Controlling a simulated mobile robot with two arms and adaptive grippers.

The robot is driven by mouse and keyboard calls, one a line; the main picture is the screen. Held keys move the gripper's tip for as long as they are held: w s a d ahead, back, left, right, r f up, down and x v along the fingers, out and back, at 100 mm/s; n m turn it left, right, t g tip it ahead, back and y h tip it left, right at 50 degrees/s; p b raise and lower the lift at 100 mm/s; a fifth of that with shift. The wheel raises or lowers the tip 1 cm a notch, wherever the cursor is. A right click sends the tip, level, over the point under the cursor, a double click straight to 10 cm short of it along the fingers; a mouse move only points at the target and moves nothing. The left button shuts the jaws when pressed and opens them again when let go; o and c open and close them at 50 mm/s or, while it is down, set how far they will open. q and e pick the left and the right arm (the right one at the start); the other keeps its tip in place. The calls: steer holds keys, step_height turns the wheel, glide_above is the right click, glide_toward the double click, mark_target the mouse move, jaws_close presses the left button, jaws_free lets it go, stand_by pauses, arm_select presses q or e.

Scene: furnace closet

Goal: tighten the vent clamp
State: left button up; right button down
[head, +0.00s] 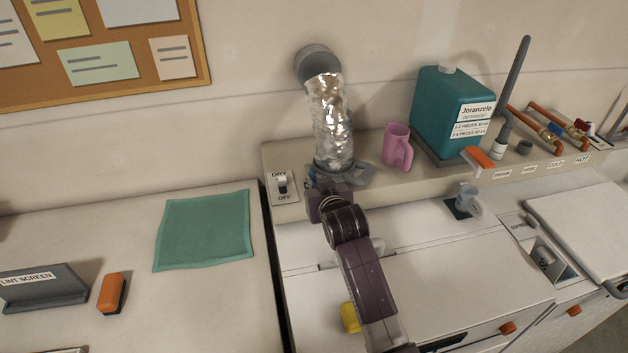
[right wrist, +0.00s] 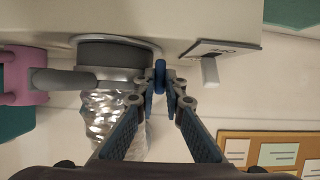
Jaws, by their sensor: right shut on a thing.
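The silver foil vent duct (head: 330,120) runs from a grey wall collar (head: 316,64) down to the back ledge of the machine. The grey vent clamp (head: 362,174) rings its lower end, partly hidden by my arm; it also shows in the right wrist view (right wrist: 112,74), with a grey tab sticking out left. A small blue screw handle (right wrist: 160,76) is at the clamp's side. My right gripper (head: 316,186) is at the clamp's left side. In the right wrist view its fingertips (right wrist: 174,82) are closed together on the blue handle. My left gripper is not in view.
A DRY/OFF switch (head: 282,186) is close left of my right gripper. A pink mug (head: 396,147) and teal detergent jug (head: 446,108) stand right on the ledge. A green cloth (head: 204,230) and orange-handled brush (head: 112,293) lie on the left machine.

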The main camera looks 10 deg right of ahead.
stand_by(0.3)
steer(key=c, duration=2)
jaws_free()
steer(key=shift+v, duration=4)
steer(key=shift+s+f, duration=0.1)
